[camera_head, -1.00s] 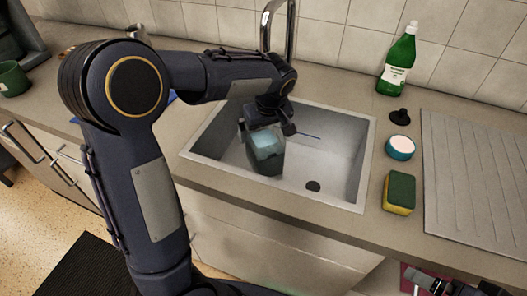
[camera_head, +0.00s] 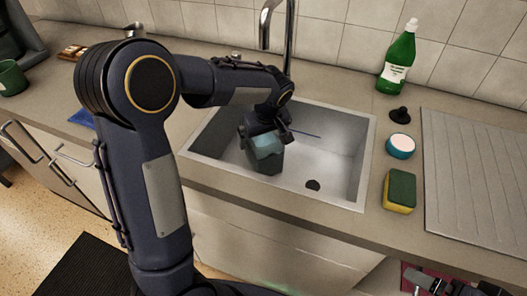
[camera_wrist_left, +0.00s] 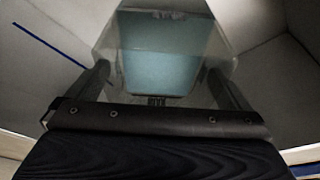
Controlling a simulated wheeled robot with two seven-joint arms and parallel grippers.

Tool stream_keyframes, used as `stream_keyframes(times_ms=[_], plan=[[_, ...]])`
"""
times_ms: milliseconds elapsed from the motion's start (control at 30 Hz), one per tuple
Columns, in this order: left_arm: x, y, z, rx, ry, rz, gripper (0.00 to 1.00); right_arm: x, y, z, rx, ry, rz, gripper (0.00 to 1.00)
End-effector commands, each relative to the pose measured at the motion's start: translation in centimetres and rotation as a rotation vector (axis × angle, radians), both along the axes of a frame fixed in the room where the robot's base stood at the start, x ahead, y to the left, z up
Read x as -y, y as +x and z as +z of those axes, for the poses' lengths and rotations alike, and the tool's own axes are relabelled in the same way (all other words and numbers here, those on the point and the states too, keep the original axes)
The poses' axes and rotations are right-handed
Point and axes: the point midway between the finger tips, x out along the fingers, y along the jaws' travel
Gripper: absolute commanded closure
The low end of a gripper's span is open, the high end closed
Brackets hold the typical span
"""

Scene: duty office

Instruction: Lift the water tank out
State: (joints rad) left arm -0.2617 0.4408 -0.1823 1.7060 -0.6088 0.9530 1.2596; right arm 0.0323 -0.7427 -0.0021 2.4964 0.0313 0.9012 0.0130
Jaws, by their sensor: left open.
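The water tank (camera_head: 268,162), a dark translucent container with pale blue water in it, stands in the sink, left of its middle. My left gripper (camera_head: 266,134) is open at the top of the tank, coming from above. In the left wrist view the tank (camera_wrist_left: 160,66) lies ahead between the two spread fingers (camera_wrist_left: 156,86). Whether either finger touches it I cannot tell. My right gripper (camera_head: 440,281) shows only in part at the bottom right edge; its jaws are not clear.
The sink (camera_head: 335,150) has a drain hole and a tap (camera_head: 291,40) behind it. Right of it are a green bottle (camera_head: 397,62), a black stopper (camera_head: 399,115), a round blue-white tub (camera_head: 400,146), a sponge (camera_head: 400,190) and a ribbed drainboard (camera_head: 480,180).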

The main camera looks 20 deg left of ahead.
Motion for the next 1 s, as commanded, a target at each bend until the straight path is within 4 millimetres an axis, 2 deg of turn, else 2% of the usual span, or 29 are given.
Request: stream_keyframes(times_ms=[367, 1000], plan=[[-0.01, 0.01, -0.09, 0.000, 0.000, 0.000, 0.01, 0.00, 0.00, -0.14, 0.000, 0.000, 0.000, 0.01], [-0.01, 0.00, -0.11, 0.000, 0.000, 0.000, 0.85, 0.00, 0.00, -0.14, 0.000, 0.000, 0.000, 0.01]])
